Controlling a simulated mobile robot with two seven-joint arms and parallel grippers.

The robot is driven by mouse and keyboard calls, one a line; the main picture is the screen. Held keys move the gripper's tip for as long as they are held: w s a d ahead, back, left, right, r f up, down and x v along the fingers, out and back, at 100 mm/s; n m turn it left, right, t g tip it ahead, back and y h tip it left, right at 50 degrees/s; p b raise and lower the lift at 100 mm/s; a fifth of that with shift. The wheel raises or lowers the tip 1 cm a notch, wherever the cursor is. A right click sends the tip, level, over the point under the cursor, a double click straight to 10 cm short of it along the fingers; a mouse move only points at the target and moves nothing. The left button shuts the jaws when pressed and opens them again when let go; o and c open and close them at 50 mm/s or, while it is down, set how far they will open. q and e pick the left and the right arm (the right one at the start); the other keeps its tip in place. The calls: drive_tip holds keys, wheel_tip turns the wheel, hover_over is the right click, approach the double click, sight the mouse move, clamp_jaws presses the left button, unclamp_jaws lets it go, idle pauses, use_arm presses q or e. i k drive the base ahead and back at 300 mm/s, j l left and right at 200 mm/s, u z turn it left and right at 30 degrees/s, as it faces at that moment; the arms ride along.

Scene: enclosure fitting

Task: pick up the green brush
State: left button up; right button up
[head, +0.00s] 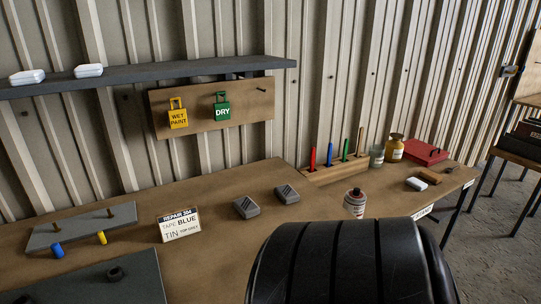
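A green-handled brush (345,150) stands upright in a wooden rack (324,177) toward the back right of the workbench. Only its upper part shows above the rack. In the same rack stand a red handle (312,158), a blue handle (330,154) to the left of the green one, and a plain brown handle (360,142) to its right. Neither of my grippers shows in the head view.
A large black ribbed shape fills the bottom centre and hides part of the workbench (225,200). A shelf (150,75) overhangs the left.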

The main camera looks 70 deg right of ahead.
sight(345, 150)
drive_tip(key=z, duration=2.95)
drive_tip(key=u, duration=0.4)
drive_tip(key=i+l+u, duration=0.1)
drive_tip(key=u, duration=0.35)
drive_tip(key=i+l+u, duration=0.1)
drive_tip(key=l+u, duration=0.5)
drive_tip(key=u, duration=0.25)
drive_tip(key=l+u, duration=0.25)
drive_tip(key=u, duration=0.2)
drive_tip(key=l+u, duration=0.15)
drive_tip(key=l, duration=0.3)
drive_tip(key=k+l+u, duration=0.1)
drive_tip(key=l, duration=0.35)
drive_tip(key=k+l+u, duration=0.15)
drive_tip(key=l, duration=0.25)
drive_tip(key=l+u, duration=0.15)
drive_tip(key=l, duration=0.3)
drive_tip(key=k+l+u, duration=0.1)
drive_tip(key=l, duration=0.3)
drive_tip(key=k, duration=0.1)
